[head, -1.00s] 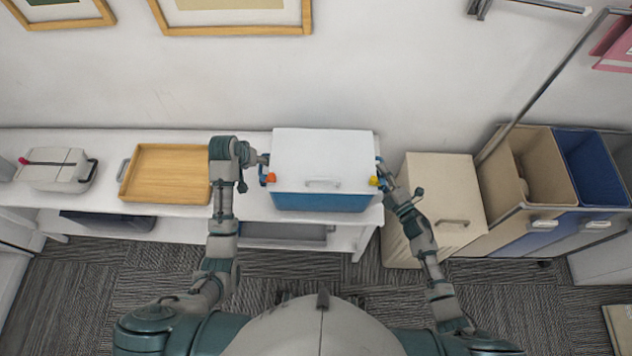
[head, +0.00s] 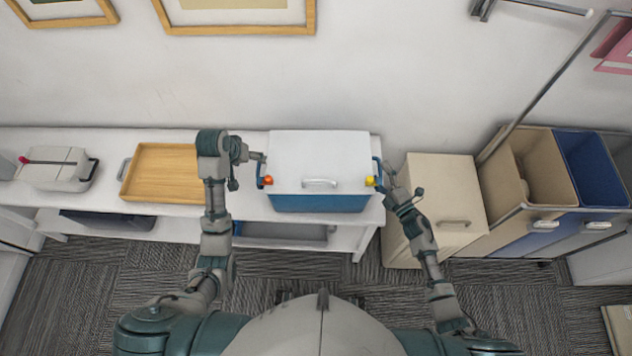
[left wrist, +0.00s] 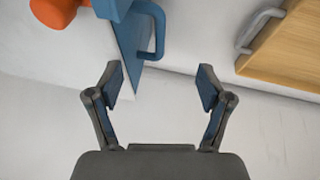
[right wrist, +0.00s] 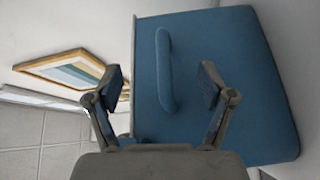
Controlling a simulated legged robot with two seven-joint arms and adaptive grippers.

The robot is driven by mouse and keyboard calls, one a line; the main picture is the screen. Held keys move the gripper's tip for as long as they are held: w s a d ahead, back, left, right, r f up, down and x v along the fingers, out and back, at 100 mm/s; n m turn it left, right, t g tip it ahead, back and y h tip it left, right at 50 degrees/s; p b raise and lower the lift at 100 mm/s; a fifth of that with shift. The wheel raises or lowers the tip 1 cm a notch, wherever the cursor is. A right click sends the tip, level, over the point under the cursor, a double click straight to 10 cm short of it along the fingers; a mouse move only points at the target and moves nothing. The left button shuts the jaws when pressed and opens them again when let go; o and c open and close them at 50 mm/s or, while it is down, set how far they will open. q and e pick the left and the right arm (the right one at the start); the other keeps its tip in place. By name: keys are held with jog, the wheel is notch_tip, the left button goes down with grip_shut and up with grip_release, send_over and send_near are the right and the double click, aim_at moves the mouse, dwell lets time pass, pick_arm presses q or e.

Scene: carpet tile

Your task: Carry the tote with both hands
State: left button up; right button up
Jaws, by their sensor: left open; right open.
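The tote (head: 318,202) is a blue box with a white lid (head: 319,155), standing on the white bench. An orange knob and a yellow knob sit at its front corners. A blue side handle (left wrist: 152,32) shows in the left wrist view, ahead of my open left gripper (left wrist: 159,85); the jaws are empty. In the head view my left gripper (head: 257,158) is at the tote's left side. My right gripper (head: 388,173) is open at the tote's right side. The right wrist view shows the other side handle (right wrist: 165,70) between the open fingers (right wrist: 160,88), not gripped.
A wooden tray (head: 160,172) lies on the bench (head: 100,200) to the left, with a grey-white case (head: 55,168) beyond it. A beige cabinet (head: 445,190) and sorting bins (head: 540,170) stand to the right. A wall closes off the back.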

jog(key=shift+a, duration=0.2)
jog(key=shift+s+d, duration=0.1)
jog(key=shift+s, duration=0.1)
jog(key=v, duration=1.1)
jog(key=shift+s, duration=0.2)
